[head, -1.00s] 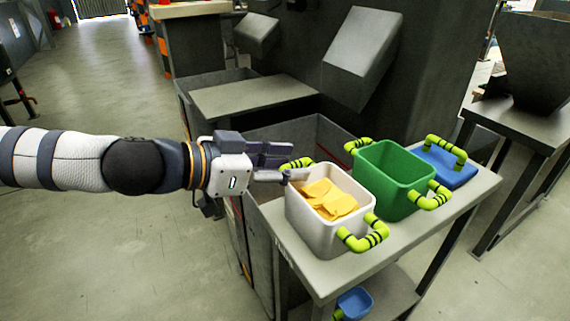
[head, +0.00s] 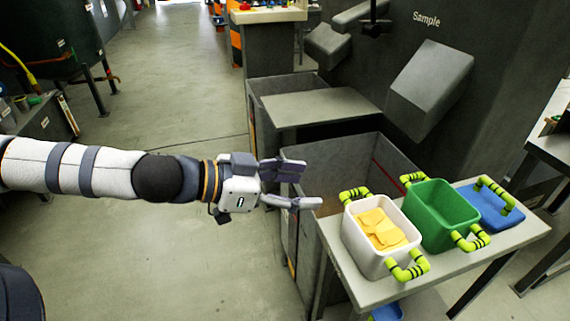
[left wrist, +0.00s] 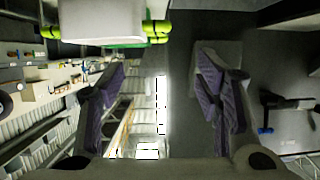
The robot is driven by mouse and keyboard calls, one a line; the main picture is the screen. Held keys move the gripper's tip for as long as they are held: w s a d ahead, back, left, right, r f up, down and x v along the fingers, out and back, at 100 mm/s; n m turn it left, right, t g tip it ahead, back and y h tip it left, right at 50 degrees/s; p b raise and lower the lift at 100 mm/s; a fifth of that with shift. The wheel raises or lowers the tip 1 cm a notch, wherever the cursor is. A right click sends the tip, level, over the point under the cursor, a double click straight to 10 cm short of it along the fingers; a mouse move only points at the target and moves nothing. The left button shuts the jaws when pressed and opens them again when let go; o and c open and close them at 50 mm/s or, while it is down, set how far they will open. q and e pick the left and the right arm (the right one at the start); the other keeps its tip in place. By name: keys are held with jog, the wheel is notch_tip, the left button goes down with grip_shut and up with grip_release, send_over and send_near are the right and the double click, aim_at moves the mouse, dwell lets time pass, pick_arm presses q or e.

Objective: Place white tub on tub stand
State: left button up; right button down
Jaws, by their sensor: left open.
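The white tub (head: 362,254) holds yellow pieces and has two yellow-green handles. It stands upright at the left end of a grey table (head: 500,246) in the head view. It also shows at the top of the left wrist view (left wrist: 100,20). I cannot tell which surface is the tub stand. My left gripper (head: 306,186) is open and empty, to the left of the tub's far handle, with a gap between them. Its two spread fingers also show in the left wrist view (left wrist: 163,80). My right gripper is not in view.
A green tub (head: 437,215) and a blue tub or lid (head: 490,208) stand beside the white tub on the table. An open grey bin (head: 345,160) lies behind the gripper, below a dark machine (head: 490,70) with chutes. The floor to the left is clear.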

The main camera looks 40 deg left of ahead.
pick_arm(q)
jog(key=s+d+f+n+g+y, duration=0.1)
jog(key=s+d+f+n+g, duration=0.3)
jog(key=s+f, duration=0.6)
jog(key=s+d+f+g+y, duration=0.25)
jog(key=s+f+g, duration=0.35)
jog(key=s+f, duration=0.4)
jog(key=s+a+f+n+g+y, duration=0.2)
jog(key=s+a, duration=0.1)
jog(key=s, duration=0.7)
jog(key=s+a+f+n+g+y, duration=0.1)
jog(key=s+a+f+g+y, duration=0.1)
jog(key=s, duration=0.8)
jog(key=shift+s+a+f+n+g+y, duration=0.15)
jog(key=shift+a+f+n+g+y, duration=0.25)
jog(key=shift+a+f+g, duration=0.3)
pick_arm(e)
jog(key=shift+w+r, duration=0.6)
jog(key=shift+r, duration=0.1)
pick_arm(q)
jog(key=shift+d, duration=0.1)
